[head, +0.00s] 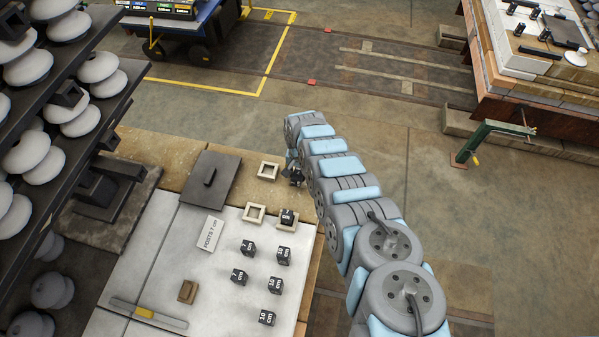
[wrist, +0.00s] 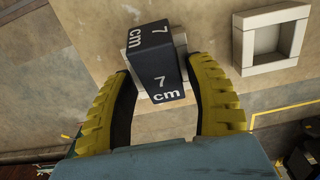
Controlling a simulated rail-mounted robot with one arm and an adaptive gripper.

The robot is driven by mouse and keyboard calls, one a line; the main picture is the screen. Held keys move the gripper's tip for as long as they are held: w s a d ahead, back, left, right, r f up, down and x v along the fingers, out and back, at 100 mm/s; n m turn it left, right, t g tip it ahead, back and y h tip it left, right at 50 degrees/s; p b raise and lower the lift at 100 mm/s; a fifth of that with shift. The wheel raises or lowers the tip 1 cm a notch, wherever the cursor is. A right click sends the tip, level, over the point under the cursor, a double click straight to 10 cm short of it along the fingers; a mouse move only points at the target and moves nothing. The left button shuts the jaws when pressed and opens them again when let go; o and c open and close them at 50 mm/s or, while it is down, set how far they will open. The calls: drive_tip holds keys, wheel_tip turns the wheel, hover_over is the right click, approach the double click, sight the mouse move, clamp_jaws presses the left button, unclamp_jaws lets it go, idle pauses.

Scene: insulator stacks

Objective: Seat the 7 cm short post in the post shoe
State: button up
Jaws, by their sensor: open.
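In the wrist view a black post (wrist: 160,60) marked "7 cm" stands between the two yellow fingers of my gripper (wrist: 165,120). An empty post shoe (wrist: 268,45) lies to the right. In the head view my gripper (head: 295,175) is small and partly hidden by my arm, beside an empty shoe (head: 260,169).
In the head view another empty shoe (head: 246,213) and a post in a frame (head: 288,216) lie nearer. Several black posts (head: 248,248) stand on the white board by a "POSTS 7 cm" card (head: 210,233). A rack of insulators (head: 28,150) fills the left.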

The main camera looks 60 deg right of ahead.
sight(300, 172)
drive_tip(key=shift+d+r+p, duration=0.1)
drive_tip(key=shift+r+p, duration=0.6)
drive_tip(key=shift+r, duration=0.85)
drive_tip(key=shift+w+r, duration=0.1)
drive_tip(key=shift+r, duration=4.15)
drive_tip(key=shift+o, duration=1.2)
drive_tip(key=shift+r, duration=0.1)
